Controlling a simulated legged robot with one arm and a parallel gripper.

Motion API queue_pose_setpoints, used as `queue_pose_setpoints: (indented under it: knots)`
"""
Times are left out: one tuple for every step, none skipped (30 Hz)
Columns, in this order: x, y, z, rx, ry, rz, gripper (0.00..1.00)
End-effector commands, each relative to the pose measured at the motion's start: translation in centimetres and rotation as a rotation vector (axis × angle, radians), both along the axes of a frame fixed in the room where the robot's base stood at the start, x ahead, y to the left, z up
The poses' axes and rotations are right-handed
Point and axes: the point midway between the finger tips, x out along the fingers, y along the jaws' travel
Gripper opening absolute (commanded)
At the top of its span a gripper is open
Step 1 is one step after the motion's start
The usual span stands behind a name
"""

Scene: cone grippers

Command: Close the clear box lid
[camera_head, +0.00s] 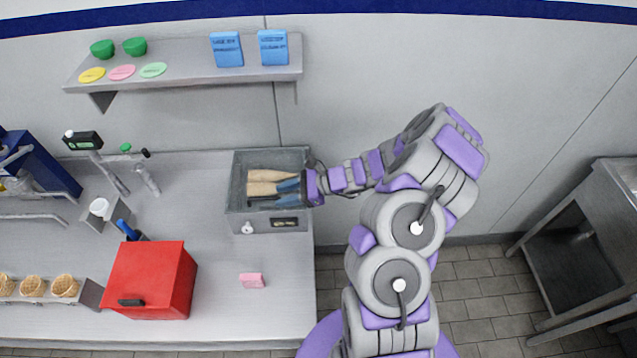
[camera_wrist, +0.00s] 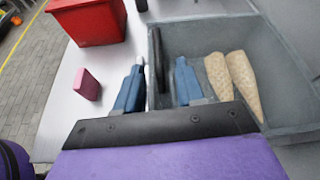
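The clear box (camera_head: 239,190) is a grey, see-through-looking box at the right end of the counter, with waffle cones (camera_head: 270,176) lying inside; it also fills the right of the wrist view (camera_wrist: 285,60). A black handle-like bar (camera_head: 259,203) shows near its front edge. I cannot make out the clear lid's surface or its angle. My gripper (camera_head: 280,192) reaches in from the right over the box. Its two blue fingers (camera_wrist: 158,80) are apart and empty. In the wrist view the dark bar (camera_wrist: 152,85) lies between them; I cannot tell if they touch it.
A red box (camera_head: 150,280) and a pink block (camera_head: 252,280) are on the counter (camera_head: 215,315) in front. A shelf (camera_head: 185,65) hangs above. The counter's right edge is near the clear box.

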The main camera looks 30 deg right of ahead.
Motion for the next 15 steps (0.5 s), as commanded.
queue_pose_setpoints:
  knots:
    - [-0.4,-1.1,0.6,-0.001,-0.002,-0.002,0.38]
    - [-0.6,-1.6,0.8,-0.001,-0.002,-0.002,0.38]
    - [-0.9,-2.3,1.1,-0.001,-0.001,-0.003,0.38]
    - [-1.2,-2.8,1.3,-0.002,-0.001,-0.002,0.38]
    - [-1.4,-3.5,1.6,-0.003,-0.002,-0.003,0.38]
    - [-1.7,-4.2,1.9,-0.003,-0.002,-0.003,0.38]
    - [-2.0,-4.8,2.2,-0.002,0.0,-0.003,0.38]
    - [-2.3,-5.2,2.4,-0.001,0.0,-0.002,0.38]
    - [-2.6,-5.9,2.7,0.0,0.0,-0.002,0.38]
    - [-2.8,-6.4,2.9,0.0,0.0,-0.001,0.38]
    - [-3.0,-6.8,3.1,-0.001,0.0,0.0,0.38]
    - [-3.2,-7.3,3.3,-0.003,0.001,0.0,0.38]
    - [-3.4,-7.7,3.4,-0.003,0.001,0.0,0.38]
    - [-3.5,-8.0,3.6,-0.003,0.001,0.0,0.38]
    - [-3.7,-8.4,3.7,-0.003,0.001,-0.001,0.38]
